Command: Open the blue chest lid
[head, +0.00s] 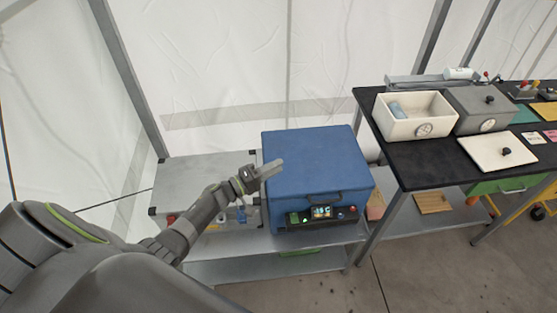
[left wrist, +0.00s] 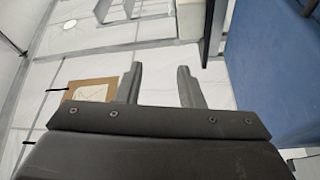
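The blue chest (head: 318,165) stands on a grey metal shelf unit, with its lid down. A dark handle (head: 322,196) sits at the front edge of the lid, above a control panel (head: 318,213) with a small lit display. My left gripper (head: 271,170) is over or beside the left edge of the chest, away from the handle. In the left wrist view its two fingers (left wrist: 160,70) are apart with nothing between them. The blue side of the chest (left wrist: 270,75) shows at the right of that view. My right gripper is not in view.
A grey metal case (head: 195,170) stands left of the chest. A black table (head: 410,155) at right holds an open white box (head: 415,112), a grey box (head: 480,108) and a white lid (head: 496,150). White tent walls stand behind; floor at front is clear.

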